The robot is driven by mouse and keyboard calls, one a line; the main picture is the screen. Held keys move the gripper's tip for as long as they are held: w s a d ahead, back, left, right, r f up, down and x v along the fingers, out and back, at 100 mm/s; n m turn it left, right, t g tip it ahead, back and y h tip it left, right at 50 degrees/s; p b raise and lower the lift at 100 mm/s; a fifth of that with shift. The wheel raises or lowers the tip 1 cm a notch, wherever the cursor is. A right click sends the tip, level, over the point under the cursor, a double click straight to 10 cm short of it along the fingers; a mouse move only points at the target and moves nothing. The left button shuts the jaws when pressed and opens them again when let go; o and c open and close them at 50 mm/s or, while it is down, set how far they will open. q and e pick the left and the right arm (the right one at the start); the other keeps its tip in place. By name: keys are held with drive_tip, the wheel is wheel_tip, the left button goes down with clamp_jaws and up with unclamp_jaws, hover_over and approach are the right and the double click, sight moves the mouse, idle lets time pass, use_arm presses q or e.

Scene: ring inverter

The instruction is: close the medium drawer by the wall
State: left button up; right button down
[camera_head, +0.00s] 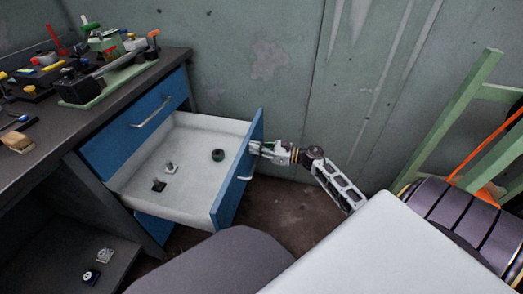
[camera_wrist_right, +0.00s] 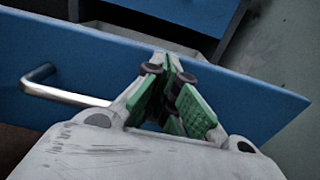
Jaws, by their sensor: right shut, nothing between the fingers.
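The medium drawer (camera_head: 188,190) with a blue front and white inside is pulled far out of the workbench by the wall. Small parts lie in it, among them a dark green ring (camera_head: 218,155). Its blue front (camera_wrist_right: 205,100) also fills much of the right wrist view, with a metal bar handle (camera_wrist_right: 60,90) at the left. My right gripper (camera_head: 256,147) is shut and empty at the outer face of the drawer front, near its upper edge and beside the handle. In the wrist view its fingertips (camera_wrist_right: 168,62) are close to the front; contact cannot be told. My left gripper is not in view.
A shut blue drawer (camera_head: 135,120) is above the open one. The dark worktop (camera_head: 110,92) holds tools and a green fixture. A lower shelf (camera_head: 75,255) holds small parts. A green frame (camera_head: 440,125) stands at the right. Floor is free beyond the drawer front.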

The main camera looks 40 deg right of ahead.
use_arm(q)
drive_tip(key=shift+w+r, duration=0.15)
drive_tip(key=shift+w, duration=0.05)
use_arm(e)
drive_tip(key=shift+w+a, duration=0.1)
drive_tip(key=shift+w, duration=0.05)
drive_tip(key=shift+w, duration=0.1)
